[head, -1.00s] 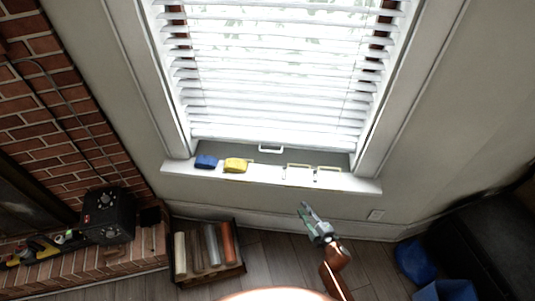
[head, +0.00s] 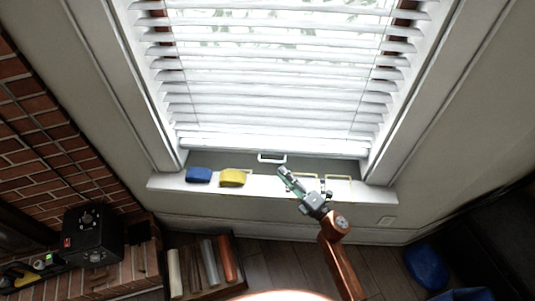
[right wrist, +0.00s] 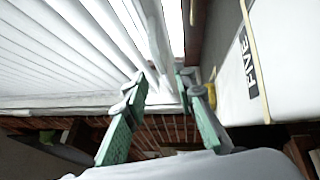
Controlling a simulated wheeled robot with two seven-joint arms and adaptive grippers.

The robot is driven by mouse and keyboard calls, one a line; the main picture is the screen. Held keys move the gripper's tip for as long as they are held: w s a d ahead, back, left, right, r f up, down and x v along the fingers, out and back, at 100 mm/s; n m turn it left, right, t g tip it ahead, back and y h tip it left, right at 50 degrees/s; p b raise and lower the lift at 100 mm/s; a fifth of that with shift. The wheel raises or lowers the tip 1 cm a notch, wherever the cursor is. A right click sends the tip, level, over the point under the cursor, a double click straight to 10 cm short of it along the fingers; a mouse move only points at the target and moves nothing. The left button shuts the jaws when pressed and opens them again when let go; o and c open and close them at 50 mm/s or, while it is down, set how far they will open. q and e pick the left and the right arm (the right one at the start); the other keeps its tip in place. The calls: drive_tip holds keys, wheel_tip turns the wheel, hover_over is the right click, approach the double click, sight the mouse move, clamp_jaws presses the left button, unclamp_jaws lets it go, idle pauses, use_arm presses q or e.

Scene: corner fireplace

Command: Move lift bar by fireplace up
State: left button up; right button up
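The lift bar (head: 271,157) is a small white handle at the bottom middle of the window, just below the blinds (head: 270,105). My left gripper is not in view.
On the white windowsill (head: 160,183) sit a blue block (head: 199,175), a yellow block (head: 232,177) and yellowish-edged frames (head: 338,184). A brick fireplace (head: 40,130) with a black box (head: 92,236) is at left. A crate of rolls (head: 236,284) stands below the sill.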

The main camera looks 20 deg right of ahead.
sight(271, 161)
drive_tip(key=shift+w, duration=0.45)
drive_tip(key=x, duration=0.6)
drive_tip(key=shift+a+r+b, duration=0.1)
drive_tip(key=shift+a+b, duration=0.15)
drive_tip(key=shift+b, duration=0.15)
drive_tip(key=shift+w+a, duration=0.15)
drive_tip(key=shift+w, duration=0.2)
drive_tip(key=shift+r, duration=0.1)
drive_tip(key=c, duration=0.3)
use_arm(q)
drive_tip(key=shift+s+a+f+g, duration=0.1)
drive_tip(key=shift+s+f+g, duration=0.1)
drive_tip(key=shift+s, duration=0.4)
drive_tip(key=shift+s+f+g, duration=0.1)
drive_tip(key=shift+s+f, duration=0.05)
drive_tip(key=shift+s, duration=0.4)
use_arm(e)
clamp_jaws()
